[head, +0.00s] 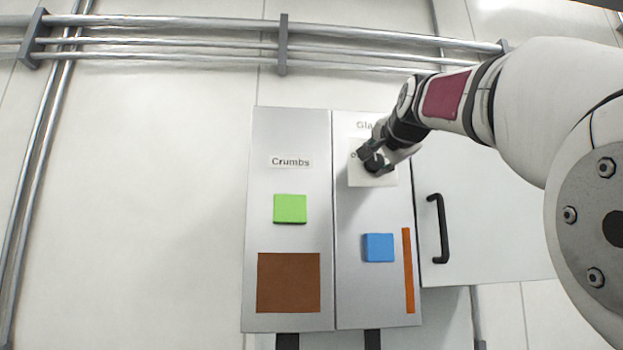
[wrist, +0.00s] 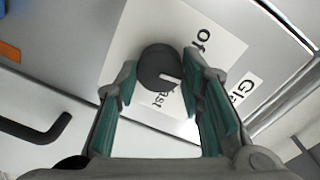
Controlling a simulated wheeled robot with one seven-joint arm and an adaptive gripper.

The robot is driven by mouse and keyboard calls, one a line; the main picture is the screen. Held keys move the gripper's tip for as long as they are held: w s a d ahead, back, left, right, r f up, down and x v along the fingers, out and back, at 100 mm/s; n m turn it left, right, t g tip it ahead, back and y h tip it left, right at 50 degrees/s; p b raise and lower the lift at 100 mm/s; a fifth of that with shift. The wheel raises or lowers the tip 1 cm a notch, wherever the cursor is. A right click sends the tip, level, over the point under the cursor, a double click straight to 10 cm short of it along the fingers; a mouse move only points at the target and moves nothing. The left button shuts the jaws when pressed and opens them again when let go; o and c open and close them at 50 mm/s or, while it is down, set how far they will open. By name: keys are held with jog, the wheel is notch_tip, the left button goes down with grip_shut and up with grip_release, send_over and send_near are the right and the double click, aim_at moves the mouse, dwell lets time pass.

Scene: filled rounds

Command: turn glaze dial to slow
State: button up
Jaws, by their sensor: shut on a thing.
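The glaze dial (wrist: 157,64) is a dark round knob with a short white pointer mark, on a white plate (wrist: 128,42). In the wrist view the pointer aims toward the lower right. Letters of an "of..." label and an "...ast" label show beside the dial; no "slow" label is readable. My gripper (head: 374,161) is at the dial, its green-padded fingers on either side of it, shut on it. In the head view the gripper hides most of the dial and part of the "Gla..." label (head: 365,125) above.
Left of the dial is a "Crumbs" panel (head: 290,161) with a green block (head: 290,209) and a brown square (head: 288,282). Below the dial are a blue block (head: 378,247) and an orange strip (head: 408,270). A black handle (head: 438,228) is on the right. Pipes (head: 180,40) run above.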

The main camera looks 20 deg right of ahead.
jog(key=shift+m, duration=0.6)
jog(key=o, duration=1.1)
jog(key=shift+o, duration=0.2)
jog(key=v, duration=1.2)
jog(key=shift+f, duration=0.1)
